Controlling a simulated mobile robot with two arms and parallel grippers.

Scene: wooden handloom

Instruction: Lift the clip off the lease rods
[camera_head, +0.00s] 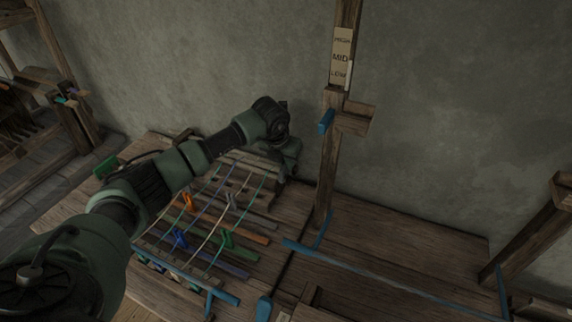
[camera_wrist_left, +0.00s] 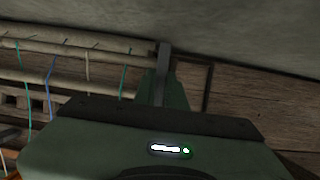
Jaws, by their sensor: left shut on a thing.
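The lease rods (camera_wrist_left: 90,42) are two pale round rods at the upper left of the left wrist view, with coloured threads hanging over them. A narrow grey upright piece (camera_wrist_left: 163,62), which looks like the clip, stands at their right end. My left gripper (camera_head: 284,172) is at the back right corner of the threaded area in the head view. In the wrist view its green finger (camera_wrist_left: 176,95) is beside the grey piece, and the gripper is shut on it. Whether the clip still touches the rods cannot be told. My right gripper is not in view.
A wooden post (camera_head: 328,170) with a HIGH/MID/LOW label (camera_head: 341,58) stands just right of my left gripper. Orange (camera_head: 188,202), blue (camera_head: 180,238) and green (camera_head: 226,238) pieces sit among the threads. The wall is close behind. Bare planks (camera_head: 400,240) lie to the right.

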